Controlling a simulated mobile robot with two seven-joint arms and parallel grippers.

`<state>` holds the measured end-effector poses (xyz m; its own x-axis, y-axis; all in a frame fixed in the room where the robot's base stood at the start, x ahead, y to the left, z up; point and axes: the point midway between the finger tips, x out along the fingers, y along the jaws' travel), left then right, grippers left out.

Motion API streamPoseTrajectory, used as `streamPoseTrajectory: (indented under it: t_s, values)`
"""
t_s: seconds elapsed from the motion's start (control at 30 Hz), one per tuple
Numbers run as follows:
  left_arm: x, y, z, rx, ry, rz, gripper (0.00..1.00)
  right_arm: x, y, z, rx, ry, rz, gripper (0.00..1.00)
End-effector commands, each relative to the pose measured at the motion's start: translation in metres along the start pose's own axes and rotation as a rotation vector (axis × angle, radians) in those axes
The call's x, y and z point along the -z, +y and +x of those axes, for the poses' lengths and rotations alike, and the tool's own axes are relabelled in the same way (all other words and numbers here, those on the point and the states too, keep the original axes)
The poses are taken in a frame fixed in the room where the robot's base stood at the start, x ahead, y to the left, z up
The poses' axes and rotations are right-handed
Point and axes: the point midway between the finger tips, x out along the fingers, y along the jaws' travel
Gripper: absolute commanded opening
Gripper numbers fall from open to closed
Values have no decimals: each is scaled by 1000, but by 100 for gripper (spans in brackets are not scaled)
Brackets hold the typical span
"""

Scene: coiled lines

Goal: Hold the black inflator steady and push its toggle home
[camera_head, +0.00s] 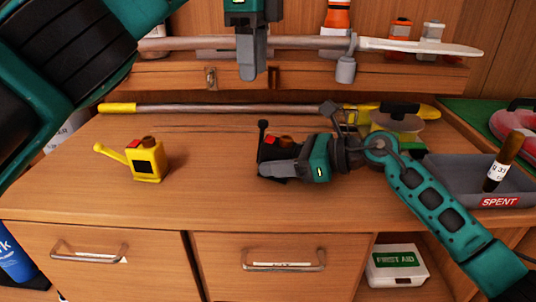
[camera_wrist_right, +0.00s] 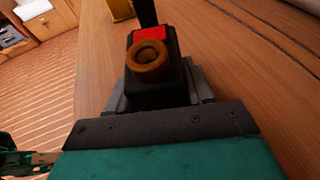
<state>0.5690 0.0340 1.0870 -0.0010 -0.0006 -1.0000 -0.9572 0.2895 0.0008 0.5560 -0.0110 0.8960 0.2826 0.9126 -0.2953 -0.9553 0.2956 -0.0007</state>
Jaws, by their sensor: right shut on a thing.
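The black inflator (camera_head: 270,152) stands upright on the wooden counter, with a red patch and a brown round cap on top. Its black toggle (camera_head: 262,131) sticks up at the left side, ending in a small knob. My right gripper (camera_head: 270,168) reaches in from the right and is shut on the inflator's body. The right wrist view shows the black inflator (camera_wrist_right: 158,80) between the grey fingers, with the toggle (camera_wrist_right: 147,12) beyond the cap, cut off by the frame. My left gripper (camera_head: 250,72) points down, empty, above and behind the inflator; its finger gap is not clear.
A yellow inflator (camera_head: 146,162) with its lever out stands to the left. A long pole (camera_head: 220,109) lies along the back. A grey SPENT tray (camera_head: 460,178) with a brown bottle (camera_head: 502,162) is at right. The counter between the two inflators is clear.

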Motion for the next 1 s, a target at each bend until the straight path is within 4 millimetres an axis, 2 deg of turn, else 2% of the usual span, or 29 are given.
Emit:
streamPoseTrajectory:
  t_s: [0.17,0.2,0.5,0.77,0.87,1.0]
  values:
    - [0,0,0,0,0,0,38,2,0,0,0,4,1,27]
    - [0,0,0,0,0,0,38,2,0,0,0,4,1,53]
    - [0,0,0,0,0,0,38,1,0,0,0,1,0,81]
    - [0,0,0,0,0,0,38,0,0,-1,0,1,0,81]
    - [0,0,0,0,0,0,38,1,-1,-10,2,1,0,81]
    - [0,0,0,0,0,0,38,1,-1,-34,5,2,0,81]
